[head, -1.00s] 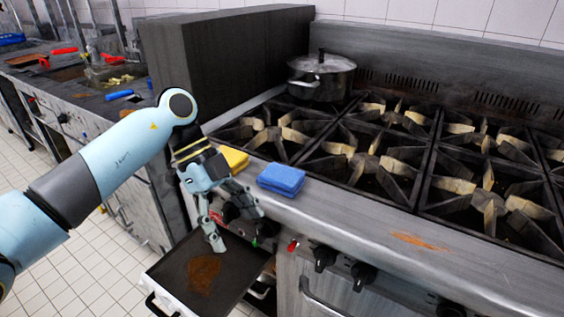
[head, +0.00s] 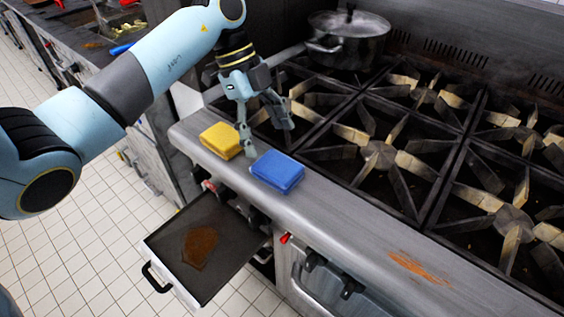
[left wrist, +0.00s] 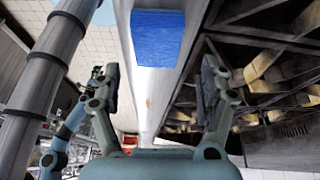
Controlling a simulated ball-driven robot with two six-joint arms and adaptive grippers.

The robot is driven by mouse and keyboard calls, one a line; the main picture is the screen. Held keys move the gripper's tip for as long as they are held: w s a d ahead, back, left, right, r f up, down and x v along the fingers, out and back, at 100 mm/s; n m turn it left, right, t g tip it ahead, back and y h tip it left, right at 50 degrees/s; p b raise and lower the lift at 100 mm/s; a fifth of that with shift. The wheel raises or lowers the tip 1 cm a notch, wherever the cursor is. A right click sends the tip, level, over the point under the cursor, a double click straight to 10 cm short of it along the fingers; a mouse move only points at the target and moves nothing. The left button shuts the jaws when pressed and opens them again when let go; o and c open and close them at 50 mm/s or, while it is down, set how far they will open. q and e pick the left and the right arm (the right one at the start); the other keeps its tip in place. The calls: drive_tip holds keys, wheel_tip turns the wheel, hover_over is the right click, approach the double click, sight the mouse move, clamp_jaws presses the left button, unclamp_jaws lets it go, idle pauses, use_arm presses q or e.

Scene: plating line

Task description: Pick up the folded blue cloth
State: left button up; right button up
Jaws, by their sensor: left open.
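The folded blue cloth (head: 277,171) lies on the steel front ledge of the stove. It also shows at the top of the left wrist view (left wrist: 158,38), ahead of the fingers. My left gripper (head: 268,140) is open and empty, just behind and above the cloth in the head view, with one fingertip close to the cloth's left edge. I cannot tell whether it touches. In the left wrist view the two fingers (left wrist: 160,85) stand wide apart with nothing between them. My right gripper is not in view.
A folded yellow cloth (head: 221,140) lies left of the blue one on the ledge. Burner grates (head: 375,155) fill the stove top, with a lidded pot (head: 347,42) at the back. A drawer-like tray (head: 225,262) sticks out below. A rust-brown stain (head: 418,268) marks the ledge at right.

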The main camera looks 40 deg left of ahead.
sight(276, 165)
use_arm(q)
drive_tip(key=shift+x, duration=1)
drive_tip(key=shift+s+d+f, duration=0.15)
drive_tip(key=shift+d+f, duration=0.05)
drive_tip(key=shift+f, duration=0.1)
drive_tip(key=p+x, duration=0.1)
drive_tip(key=x, duration=0.2)
drive_tip(key=shift+s+d+f, duration=0.1)
drive_tip(key=shift+f, duration=0.3)
drive_tip(key=shift+d+f, duration=0.2)
drive_tip(key=shift+f, duration=0.3)
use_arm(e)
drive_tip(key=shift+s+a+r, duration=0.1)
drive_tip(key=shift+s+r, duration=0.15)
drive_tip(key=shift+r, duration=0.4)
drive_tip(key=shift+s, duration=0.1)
use_arm(q)
drive_tip(key=shift+f, duration=0.1)
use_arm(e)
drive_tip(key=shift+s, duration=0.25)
use_arm(q)
drive_tip(key=shift+f, duration=0.1)
drive_tip(key=c, duration=0.9)
